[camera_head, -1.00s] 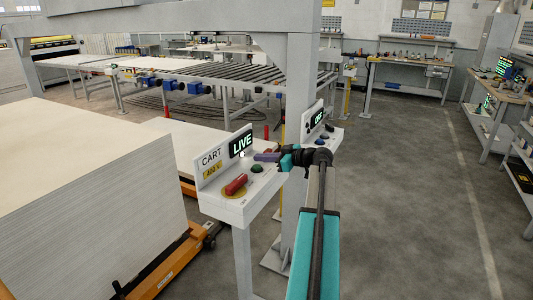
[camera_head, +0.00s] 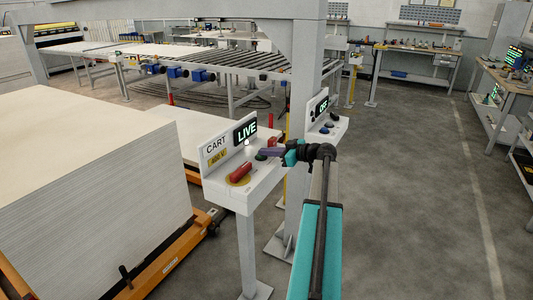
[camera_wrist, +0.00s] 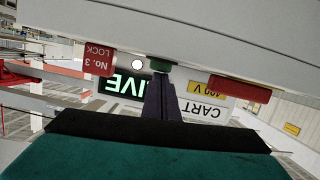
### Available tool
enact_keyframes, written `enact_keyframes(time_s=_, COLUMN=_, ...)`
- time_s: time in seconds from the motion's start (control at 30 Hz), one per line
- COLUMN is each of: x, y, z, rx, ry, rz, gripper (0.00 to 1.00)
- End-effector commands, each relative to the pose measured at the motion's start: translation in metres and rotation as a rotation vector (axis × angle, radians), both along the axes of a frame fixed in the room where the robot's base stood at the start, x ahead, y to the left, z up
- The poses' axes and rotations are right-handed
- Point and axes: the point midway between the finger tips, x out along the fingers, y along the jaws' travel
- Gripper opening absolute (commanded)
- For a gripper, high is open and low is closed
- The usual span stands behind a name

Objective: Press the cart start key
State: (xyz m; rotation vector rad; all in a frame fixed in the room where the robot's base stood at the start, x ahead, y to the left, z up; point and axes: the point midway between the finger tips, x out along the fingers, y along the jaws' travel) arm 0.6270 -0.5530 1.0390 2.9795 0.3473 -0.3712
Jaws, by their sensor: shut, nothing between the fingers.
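The cart control box (camera_head: 233,196) is white and stands on a post, with a CART sign and a lit LIVE display (camera_head: 245,133). A green round key (camera_head: 260,157) sits on its top, partly hidden by my gripper. The key also shows in the wrist view (camera_wrist: 160,65). My gripper (camera_head: 264,153) is shut and empty, its purple fingers reaching over the box from the right. In the wrist view my fingertips (camera_wrist: 158,80) appear close to the key; I cannot tell whether they touch it.
A red "No. 3 LOCK" tag (camera_wrist: 99,60) is at the other side. A second box with an OFF display (camera_head: 321,107) stands behind. A board stack (camera_head: 100,190) fills the left; open floor lies right.

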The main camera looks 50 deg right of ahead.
Motion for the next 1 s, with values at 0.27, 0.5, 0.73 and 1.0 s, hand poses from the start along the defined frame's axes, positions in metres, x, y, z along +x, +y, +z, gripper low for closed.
enact_keyframes(time_s=0.27, x=-0.001, y=-0.001, z=-0.016, rx=0.0, ry=0.001, rz=-0.001, gripper=0.0)
enact_keyframes(time_s=0.5, x=-0.001, y=-0.001, z=-0.023, rx=0.0, ry=0.006, rz=-0.001, gripper=0.0)
enact_keyframes(time_s=0.73, x=-0.002, y=-0.001, z=-0.025, rx=0.002, ry=0.008, rz=0.001, gripper=0.0)
enact_keyframes(time_s=1.0, x=-0.002, y=0.0, z=-0.026, rx=0.004, ry=0.009, rz=0.003, gripper=0.0)
